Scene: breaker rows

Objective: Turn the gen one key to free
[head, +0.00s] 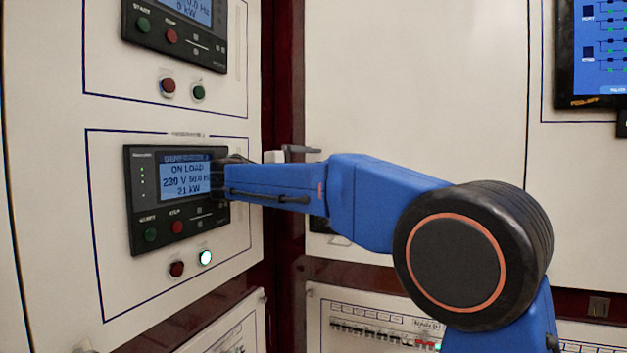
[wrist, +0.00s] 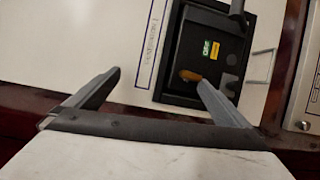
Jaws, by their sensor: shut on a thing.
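A black unit (wrist: 205,60) with a yellow-green label (wrist: 210,50) shows in the wrist view, on a white panel. A small orange-brown piece (wrist: 190,75) sits on it; I cannot tell if this is the gen one key. My gripper (wrist: 158,80) spans the panel's edge in this view, its right fingertip close to the orange-brown piece. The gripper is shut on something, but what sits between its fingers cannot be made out. In the head view my gripper (head: 318,152) shows small beside the back wall, above my blue forearm, which hides most of the black unit below.
The left wall carries a generator controller (head: 180,195) reading ON LOAD, 21 kW, with a red lamp (head: 177,269) and a lit green lamp (head: 205,258) below. Another controller (head: 180,30) hangs above. A screen (head: 598,48) is at the right. A breaker row (head: 380,332) runs below.

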